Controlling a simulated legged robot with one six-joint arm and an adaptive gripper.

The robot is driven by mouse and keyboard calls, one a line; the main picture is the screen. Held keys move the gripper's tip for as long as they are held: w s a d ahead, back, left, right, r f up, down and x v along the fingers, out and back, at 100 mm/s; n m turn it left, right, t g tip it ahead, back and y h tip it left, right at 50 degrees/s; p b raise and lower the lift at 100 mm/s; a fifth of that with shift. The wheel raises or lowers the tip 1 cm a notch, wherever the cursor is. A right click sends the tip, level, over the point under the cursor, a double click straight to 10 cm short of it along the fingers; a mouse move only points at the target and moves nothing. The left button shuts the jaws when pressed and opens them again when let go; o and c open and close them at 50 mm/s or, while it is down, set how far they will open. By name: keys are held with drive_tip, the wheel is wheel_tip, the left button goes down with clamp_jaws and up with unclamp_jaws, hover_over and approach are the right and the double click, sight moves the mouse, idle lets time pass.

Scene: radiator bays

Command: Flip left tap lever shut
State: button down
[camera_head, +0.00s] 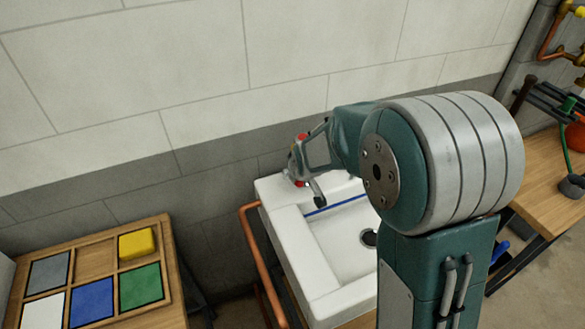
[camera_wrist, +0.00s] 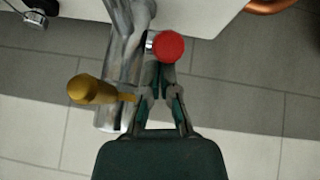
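In the wrist view a chrome tap body (camera_wrist: 124,50) runs down from the white basin. A round red knob (camera_wrist: 168,46) sits close beside it, just beyond my fingertips. A brass-yellow knob (camera_wrist: 88,90) on a thin stem stands at the tap's other side, left of my fingers. I cannot tell which of these is the left lever. My gripper (camera_wrist: 161,72) has its fingertips drawn together right at the red knob; nothing shows between them, and contact is unclear. In the head view my gripper (camera_head: 296,168) is over the basin's back left corner, largely covering the tap.
The white basin (camera_head: 325,295) has a dark drain (camera_head: 369,238) and a blue strip (camera_head: 335,205). A copper rail (camera_head: 256,262) runs along its left side. A wooden tray (camera_head: 96,252) with coloured squares and a yellow block (camera_head: 136,244) is at left. A wooden bench (camera_head: 540,190) is at right.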

drive_tip(key=shift+s+d+f+t, duration=0.1)
drive_tip(key=shift+s+f+t, duration=0.1)
drive_tip(key=shift+f+t, duration=0.1)
drive_tip(key=shift+s+a+f+t+y, duration=0.2)
drive_tip(key=shift+s+a+t+y, duration=0.2)
drive_tip(key=shift+t+y, duration=0.25)
drive_tip(key=shift+s+d+f, duration=0.15)
drive_tip(key=shift+s+f, duration=0.2)
drive_tip(key=shift+f, duration=0.3)
drive_tip(key=shift+s+d+f, duration=0.1)
drive_tip(key=shift+s+f, duration=0.25)
drive_tip(key=shift+f, duration=0.3)
drive_tip(key=shift+s+f, duration=0.25)
drive_tip(key=shift+f, duration=0.05)
drive_tip(key=shift+r, duration=0.1)
drive_tip(key=shift+w+a+r, duration=0.1)
drive_tip(key=shift+w+r, duration=0.05)
drive_tip(key=shift+r, duration=0.15)
drive_tip(key=s+f+v, duration=0.1)
drive_tip(key=v, duration=1)
